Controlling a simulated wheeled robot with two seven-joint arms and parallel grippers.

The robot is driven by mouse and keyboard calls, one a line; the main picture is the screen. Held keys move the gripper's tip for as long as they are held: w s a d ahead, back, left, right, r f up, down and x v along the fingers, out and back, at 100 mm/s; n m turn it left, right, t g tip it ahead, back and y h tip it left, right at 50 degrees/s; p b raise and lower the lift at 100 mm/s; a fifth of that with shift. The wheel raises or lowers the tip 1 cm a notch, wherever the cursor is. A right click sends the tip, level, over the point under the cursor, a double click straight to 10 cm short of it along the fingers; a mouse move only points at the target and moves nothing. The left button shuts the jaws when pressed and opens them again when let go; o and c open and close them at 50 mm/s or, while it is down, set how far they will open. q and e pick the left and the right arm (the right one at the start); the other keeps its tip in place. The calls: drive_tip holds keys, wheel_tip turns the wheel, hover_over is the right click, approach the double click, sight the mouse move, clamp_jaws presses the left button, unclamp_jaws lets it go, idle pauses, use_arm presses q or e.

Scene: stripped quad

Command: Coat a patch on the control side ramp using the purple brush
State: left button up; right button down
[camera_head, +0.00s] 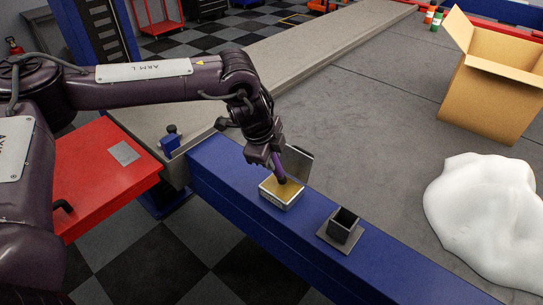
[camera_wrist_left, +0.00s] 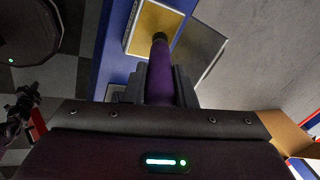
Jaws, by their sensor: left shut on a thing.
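My left gripper (camera_head: 268,154) is shut on the purple brush (camera_head: 279,168) and points down over the blue beam. In the left wrist view the purple brush (camera_wrist_left: 160,76) runs from between the fingers to a dark tip. The tip is over or in an open, shallow tin (camera_head: 281,202) with a yellowish filling; I cannot tell if it touches. The tin's grey lid stands up behind it. The tin also shows in the left wrist view (camera_wrist_left: 131,42). Grey ramp-like surfaces (camera_head: 345,130) lie behind the beam; I cannot tell which is the control side ramp. My right gripper is out of view.
A small square metal holder (camera_head: 340,229) stands on the blue beam (camera_head: 231,182), right of the tin. A white draped heap (camera_head: 485,215) and an open cardboard box (camera_head: 495,95) are at the right. A red cabinet (camera_head: 95,165) is at the left. The grey surface between is bare.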

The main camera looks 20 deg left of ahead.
use_arm(q)
drive_tip(key=shift+f+b, duration=0.4)
drive_tip(key=shift+f, duration=0.25)
idle(0.7)
drive_tip(key=shift+s+f, duration=0.1)
idle(0.9)
drive_tip(key=shift+r+p, duration=3)
drive_tip(key=shift+r, duration=0.6)
